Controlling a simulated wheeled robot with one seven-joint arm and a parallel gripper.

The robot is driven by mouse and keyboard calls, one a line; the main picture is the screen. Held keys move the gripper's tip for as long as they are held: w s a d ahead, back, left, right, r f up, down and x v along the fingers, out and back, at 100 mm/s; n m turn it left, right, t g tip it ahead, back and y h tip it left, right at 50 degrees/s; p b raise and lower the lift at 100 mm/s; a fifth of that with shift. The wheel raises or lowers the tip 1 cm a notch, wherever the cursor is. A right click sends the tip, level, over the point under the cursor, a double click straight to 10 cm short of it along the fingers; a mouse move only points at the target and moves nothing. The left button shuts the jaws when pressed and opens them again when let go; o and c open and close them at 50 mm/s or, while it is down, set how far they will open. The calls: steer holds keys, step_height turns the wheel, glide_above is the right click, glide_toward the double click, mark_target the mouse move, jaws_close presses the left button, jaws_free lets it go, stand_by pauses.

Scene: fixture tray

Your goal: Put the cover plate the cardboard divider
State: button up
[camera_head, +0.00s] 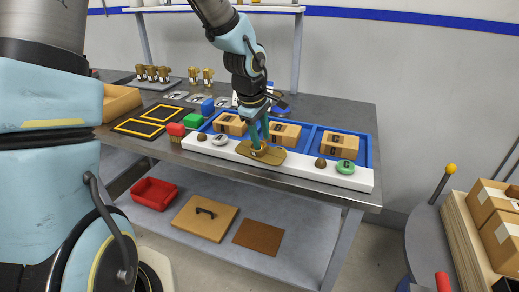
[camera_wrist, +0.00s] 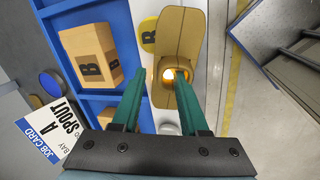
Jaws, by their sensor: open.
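A tan, cardboard-coloured plate (camera_head: 271,157) with creases and a round opening lies on the white front strip (camera_head: 300,170) of the blue tray (camera_head: 369,150). In the wrist view the plate (camera_wrist: 177,42) is directly ahead of my gripper. I cannot tell whether it is the cover plate or the cardboard divider. My gripper (camera_head: 259,146) is low over the plate. In the wrist view my gripper (camera_wrist: 161,75) is open, its fingertips on either side of the opening, where something yellow glows. I cannot tell whether the fingers touch it.
Tan boxes (camera_head: 339,144) stand in the tray's compartments. A grey disc (camera_head: 219,139), a green disc (camera_head: 346,167) and brown domes (camera_head: 320,162) sit along the strip. Red and green blocks (camera_head: 193,121) are left of the tray. A wooden lid (camera_head: 190,226) lies on the lower shelf.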

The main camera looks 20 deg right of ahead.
steer(key=shift+c, duration=0.3)
jaws_close()
stand_by(1.1)
